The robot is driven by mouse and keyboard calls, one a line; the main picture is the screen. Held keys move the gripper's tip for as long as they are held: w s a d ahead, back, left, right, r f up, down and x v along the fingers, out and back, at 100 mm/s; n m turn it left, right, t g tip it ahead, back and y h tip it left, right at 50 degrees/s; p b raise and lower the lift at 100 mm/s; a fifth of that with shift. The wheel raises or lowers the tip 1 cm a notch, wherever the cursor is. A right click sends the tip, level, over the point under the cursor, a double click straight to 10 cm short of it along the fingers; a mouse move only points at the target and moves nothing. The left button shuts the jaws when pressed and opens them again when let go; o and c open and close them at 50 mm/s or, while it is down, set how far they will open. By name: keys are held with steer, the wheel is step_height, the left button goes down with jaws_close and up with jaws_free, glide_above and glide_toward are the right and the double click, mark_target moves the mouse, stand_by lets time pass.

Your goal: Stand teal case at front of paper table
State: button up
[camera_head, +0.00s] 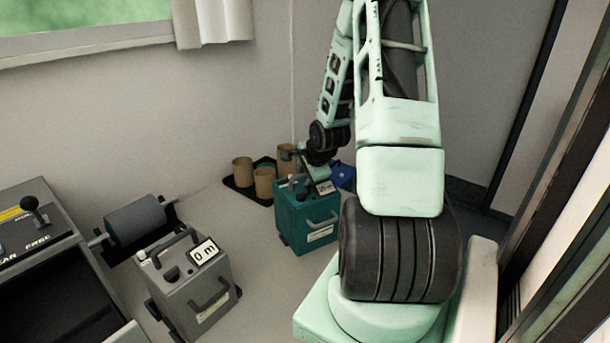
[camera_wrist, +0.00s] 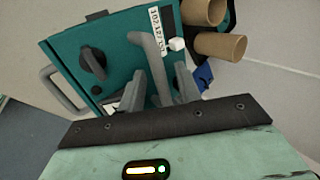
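The teal case (camera_head: 293,222) stands upright on the pale table (camera_head: 250,270), with a front handle and a white label. In the wrist view its top face (camera_wrist: 115,60) shows a black knob, a printed label and a grey top handle (camera_wrist: 148,47). My gripper (camera_head: 318,178) is at the top of the case. In the wrist view my two fingers (camera_wrist: 158,85) lie on either side of the top handle. Whether they press on it cannot be told. Part of the case top is hidden by my gripper and arm.
A dark tray with several brown cardboard tubes (camera_head: 264,182) is behind the case, and a blue object (camera_head: 343,176) is behind it to the right. A grey case (camera_head: 190,290) with a "0 m" label, a dark roller (camera_head: 135,220) and a machine (camera_head: 40,250) are at left.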

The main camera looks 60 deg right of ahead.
steer(key=shift+r, duration=0.1)
steer(key=p+v, duration=0.3)
steer(key=v, duration=0.8)
steer(key=w+a+r+n+g+y, duration=0.1)
steer(key=w+a+r+n+y, duration=0.15)
steer(key=a+n, duration=0.85)
steer(key=w+a+r+n+g+y, duration=0.1)
steer(key=w+a+n+g, duration=0.3)
steer(key=a, duration=1.4)
steer(key=s+a+r+n, duration=0.3)
steer(key=s+a+n, duration=1.3)
steer(key=a, duration=0.4)
steer(key=shift+s+r+n+g+p, duration=0.25)
steer(key=shift+s+n+g+p, duration=0.05)
steer(key=shift+s+g+p, duration=0.15)
steer(key=shift+a, duration=0.1)
